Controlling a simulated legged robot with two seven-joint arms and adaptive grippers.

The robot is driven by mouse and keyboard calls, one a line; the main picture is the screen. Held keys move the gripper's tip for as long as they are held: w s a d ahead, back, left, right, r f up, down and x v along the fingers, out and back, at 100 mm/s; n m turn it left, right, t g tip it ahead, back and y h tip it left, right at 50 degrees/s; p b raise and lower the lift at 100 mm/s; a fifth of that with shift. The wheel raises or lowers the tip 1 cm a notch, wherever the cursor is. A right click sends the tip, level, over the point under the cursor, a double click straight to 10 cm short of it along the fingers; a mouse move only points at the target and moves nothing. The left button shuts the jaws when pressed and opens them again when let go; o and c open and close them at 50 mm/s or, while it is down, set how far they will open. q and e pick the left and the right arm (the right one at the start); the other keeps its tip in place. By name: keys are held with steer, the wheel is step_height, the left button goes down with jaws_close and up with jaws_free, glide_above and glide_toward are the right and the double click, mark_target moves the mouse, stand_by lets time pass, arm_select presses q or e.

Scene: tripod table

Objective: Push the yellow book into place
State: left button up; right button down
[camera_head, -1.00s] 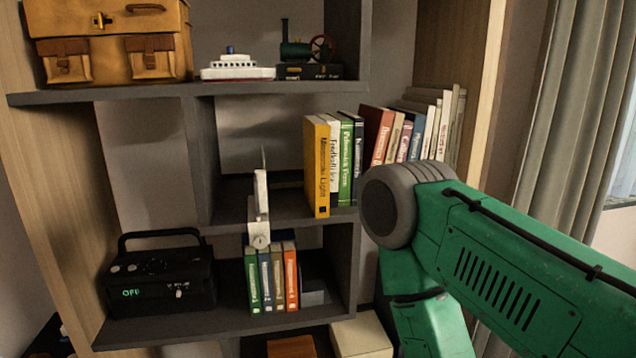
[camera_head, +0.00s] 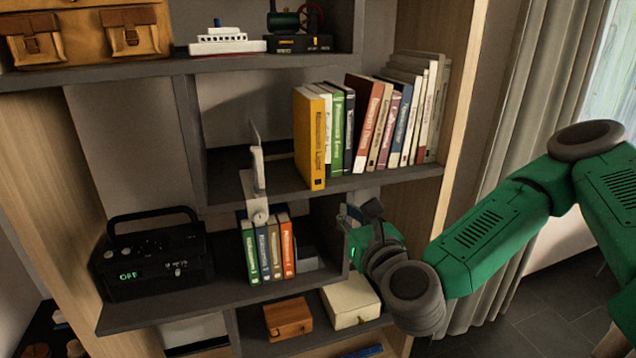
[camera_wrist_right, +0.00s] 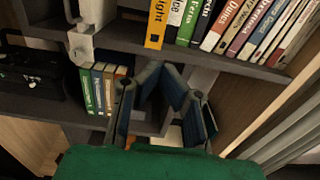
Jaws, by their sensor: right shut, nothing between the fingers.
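The yellow book (camera_head: 311,142) stands upright at the left end of the row on the middle shelf. Its spine sticks out further forward than the white and green books beside it, close to the shelf's front edge. The lower part of its spine shows at the top of the right wrist view (camera_wrist_right: 157,22). My right gripper (camera_head: 359,212) is shut and empty, below and to the right of the yellow book, in front of the shelf unit and apart from the book. Its dark fingers also show in the right wrist view (camera_wrist_right: 163,78). My left gripper is not in view.
Several more books (camera_head: 385,120) continue the row to the right. A white upright object (camera_head: 259,185) stands left of the yellow book. Small books (camera_head: 268,248) and a black radio (camera_head: 150,262) sit on the shelf below. Space in front of the yellow book is clear.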

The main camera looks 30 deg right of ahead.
mark_target(319, 179)
steer(key=x, duration=0.4)
steer(key=p+x, duration=0.1)
steer(key=x, duration=0.8)
steer(key=shift+a+p, duration=0.35)
steer(key=shift+w+d, duration=0.15)
steer(key=shift+w, duration=0.15)
steer(key=shift+w, duration=0.1)
steer(key=b+x, duration=0.4)
steer(key=shift+f, duration=0.2)
steer(key=shift+w+r+b, duration=0.15)
steer(key=shift+w+b, duration=0.15)
steer(key=shift+w, duration=0.15)
steer(key=shift+r, duration=0.1)
